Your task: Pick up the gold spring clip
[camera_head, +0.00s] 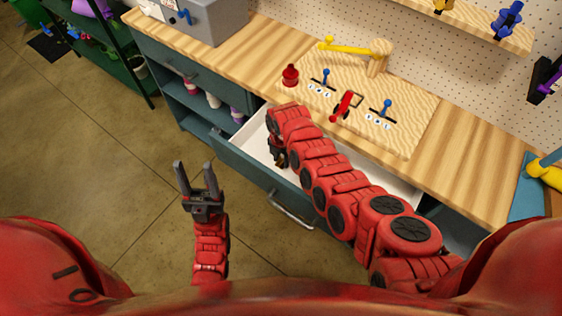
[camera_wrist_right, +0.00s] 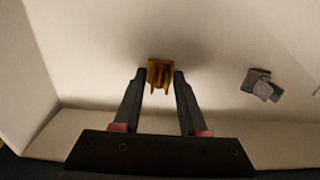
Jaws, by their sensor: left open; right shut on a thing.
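The gold spring clip (camera_wrist_right: 160,72) is in the right wrist view, between the fingertips of my right gripper (camera_wrist_right: 160,78), which is shut on it. The clip is against or just above the white floor of the open drawer; I cannot tell if it touches. In the head view my right gripper (camera_head: 278,158) is small and dark inside the drawer, partly hidden by my red arm, and the clip is not clear there. My left gripper (camera_head: 194,168) is open and empty over the floor, left of the drawer.
A grey clip (camera_wrist_right: 262,86) lies in the drawer to the right of the gold one. The open drawer (camera_head: 246,130) juts out under the wooden counter (camera_head: 462,150). A board with levers (camera_head: 415,100) lies on the counter.

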